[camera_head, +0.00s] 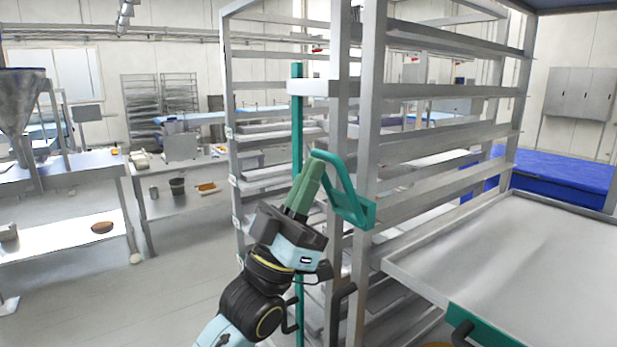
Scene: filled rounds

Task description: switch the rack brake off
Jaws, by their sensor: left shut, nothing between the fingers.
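A tall grey metal rack (369,120) stands in the middle, close in front of me. A teal upright rod (297,110) runs down its left side. A teal bent lever or handle (347,190) with a flat plate is on the rack's front post; I cannot tell for sure whether it is the brake. My left gripper (316,163) points up with its green fingers shut and empty. Its fingertips are at the upper left end of the teal lever; whether they touch it is unclear. The gripper hides part of the rod. My right gripper is not in view.
A grey tray or tabletop (540,255) with a teal fitting (485,330) juts out at the lower right. A blue-covered table (565,172) is behind it. Steel tables (60,235) stand at the left. Open floor (185,290) lies between them and the rack.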

